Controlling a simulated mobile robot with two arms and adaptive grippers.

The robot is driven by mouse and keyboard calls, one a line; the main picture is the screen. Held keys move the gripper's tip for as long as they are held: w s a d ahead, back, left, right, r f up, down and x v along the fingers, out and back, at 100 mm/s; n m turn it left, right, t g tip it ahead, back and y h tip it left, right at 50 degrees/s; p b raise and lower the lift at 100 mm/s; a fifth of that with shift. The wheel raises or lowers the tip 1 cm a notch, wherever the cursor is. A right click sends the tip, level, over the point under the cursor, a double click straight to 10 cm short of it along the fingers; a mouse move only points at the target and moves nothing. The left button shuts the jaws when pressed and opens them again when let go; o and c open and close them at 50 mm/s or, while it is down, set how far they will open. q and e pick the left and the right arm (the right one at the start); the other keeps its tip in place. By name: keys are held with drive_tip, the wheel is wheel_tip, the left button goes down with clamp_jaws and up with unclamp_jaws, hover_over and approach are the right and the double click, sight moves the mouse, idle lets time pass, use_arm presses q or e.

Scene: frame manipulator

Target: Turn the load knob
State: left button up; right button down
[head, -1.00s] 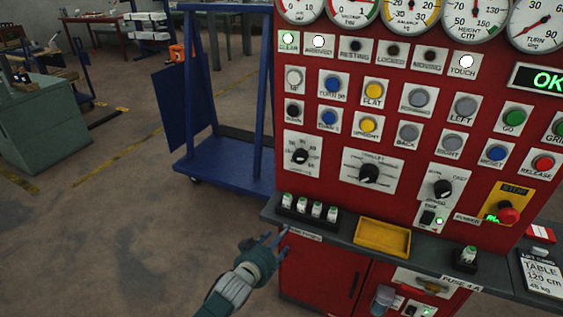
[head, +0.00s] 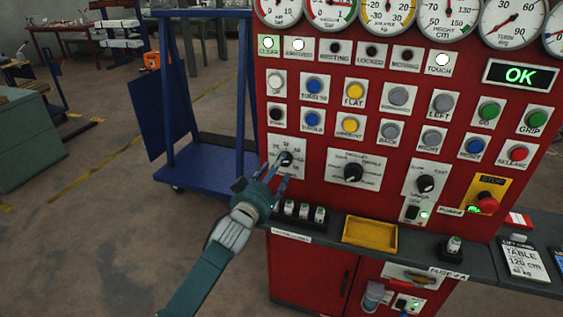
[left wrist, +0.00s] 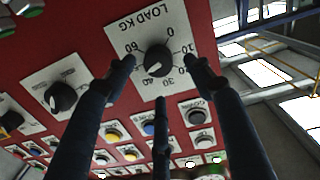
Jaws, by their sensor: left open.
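The load knob (head: 286,158) is a black round knob on a white plate at the lower left of the red panel. In the left wrist view the knob (left wrist: 158,60) sits on a plate marked "LOAD KG" with numbers around it; I cannot surely read its setting. My left gripper (head: 268,174) is open in front of the plate. In the wrist view its dark fingers spread around the knob, one on either side and one below. I cannot tell whether any finger touches it. My right gripper is not in view.
Another knob (head: 353,172) is to the right, with several push buttons above. A shelf below holds small fuse-like parts and a yellow tray (head: 370,232). A red stop button (head: 487,202) is at the right. A blue cart (head: 205,158) stands left of the panel.

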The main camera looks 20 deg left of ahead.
use_arm(q)
drive_tip(key=shift+w+d, duration=0.15)
drive_tip(key=shift+w, duration=1.8)
drive_tip(key=c, duration=1.1)
drive_tip(key=shift+r, duration=0.1)
